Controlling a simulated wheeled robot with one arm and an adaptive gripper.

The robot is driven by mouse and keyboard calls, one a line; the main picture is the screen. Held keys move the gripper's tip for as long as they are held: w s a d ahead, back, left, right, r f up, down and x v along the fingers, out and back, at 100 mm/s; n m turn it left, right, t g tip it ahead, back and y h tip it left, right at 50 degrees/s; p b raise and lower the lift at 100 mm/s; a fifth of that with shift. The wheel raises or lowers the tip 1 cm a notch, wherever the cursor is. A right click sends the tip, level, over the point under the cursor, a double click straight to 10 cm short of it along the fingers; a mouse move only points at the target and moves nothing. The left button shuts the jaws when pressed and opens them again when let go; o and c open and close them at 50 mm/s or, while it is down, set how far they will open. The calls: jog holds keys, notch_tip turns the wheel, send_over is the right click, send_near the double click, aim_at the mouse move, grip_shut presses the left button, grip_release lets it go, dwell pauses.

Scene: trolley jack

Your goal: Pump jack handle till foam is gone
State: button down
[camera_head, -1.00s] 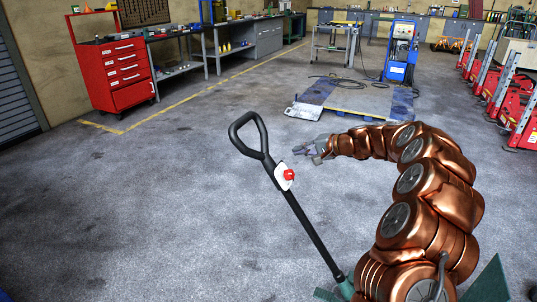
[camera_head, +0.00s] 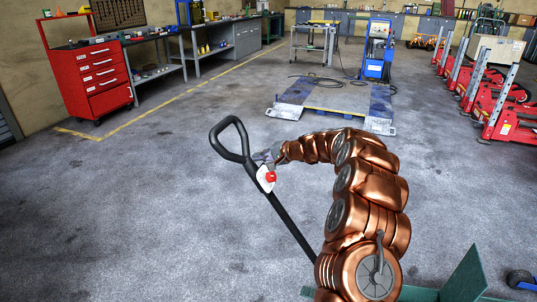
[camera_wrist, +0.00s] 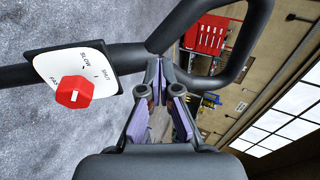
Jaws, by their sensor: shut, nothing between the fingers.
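The jack handle (camera_head: 229,139) is a black bar with a loop at its upper end, leaning up to the left. A white plate with a red knob (camera_head: 271,176) sits just below the loop; in the wrist view the red knob (camera_wrist: 74,92) is at the left, with SLOW, FAST and SHUT marks. My gripper (camera_head: 264,157) is at the handle's neck, between loop and plate. In the wrist view its fingertips (camera_wrist: 160,68) come together right in front of the neck, with nothing seen between them. I cannot tell whether they touch the bar. No foam shows.
A green metal part (camera_head: 460,280) is at the lower right. Behind stand a low platform (camera_head: 335,98), a blue machine (camera_head: 377,50), a red tool cabinet (camera_head: 92,80) and several red jacks (camera_head: 500,110) at right. The floor left of the handle is clear.

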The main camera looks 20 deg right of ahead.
aim_at(244, 159)
jog(key=x, duration=0.4)
jog(key=shift+w+a+p, duration=0.1)
jog(key=shift+p, duration=0.3)
jog(key=shift+w+a+f, duration=0.1)
jog(key=shift+a+f, duration=0.05)
